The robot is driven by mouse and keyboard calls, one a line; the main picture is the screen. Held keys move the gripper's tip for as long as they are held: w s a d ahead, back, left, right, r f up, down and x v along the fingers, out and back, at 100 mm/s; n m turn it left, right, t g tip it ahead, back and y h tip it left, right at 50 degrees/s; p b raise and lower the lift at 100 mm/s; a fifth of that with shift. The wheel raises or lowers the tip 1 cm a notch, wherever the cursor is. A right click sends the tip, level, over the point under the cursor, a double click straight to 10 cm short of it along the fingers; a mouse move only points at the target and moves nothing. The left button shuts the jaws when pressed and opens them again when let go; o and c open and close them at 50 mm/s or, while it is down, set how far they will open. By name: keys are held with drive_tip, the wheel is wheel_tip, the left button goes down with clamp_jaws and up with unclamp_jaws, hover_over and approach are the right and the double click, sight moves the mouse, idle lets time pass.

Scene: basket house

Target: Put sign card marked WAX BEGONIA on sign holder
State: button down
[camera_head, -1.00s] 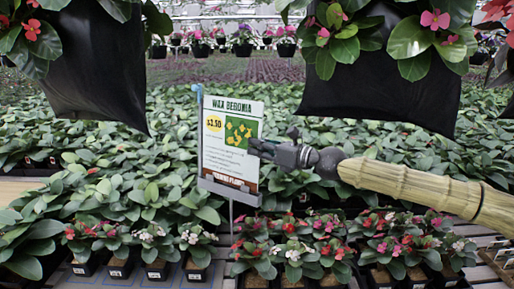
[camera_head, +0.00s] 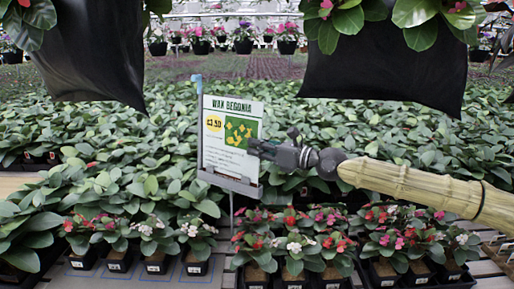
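The sign card marked WAX BEGONIA (camera_head: 226,150) is white with a green picture and a yellow price spot. It stands upright and slightly tilted, with its lower edge at the grey tray of the sign holder (camera_head: 230,184). The holder has a thin post below and a blue-tipped upright (camera_head: 197,84) at the card's left edge. My gripper (camera_head: 258,149) reaches in from the right, its fingertips at the card's right edge. The fingers look closed together around that edge, though the far finger is hidden. I cannot tell whether the card rests fully in the tray.
Two black hanging planters (camera_head: 385,70) (camera_head: 75,50) hang at the upper right and upper left. Dense green plants (camera_head: 390,145) fill the bench behind. Several small potted flowers (camera_head: 295,245) stand in front, below my arm. Bare slats show at the left (camera_head: 18,184).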

drive_tip(key=c, duration=1.6)
unclamp_jaws()
drive_tip(key=shift+o, duration=0.2)
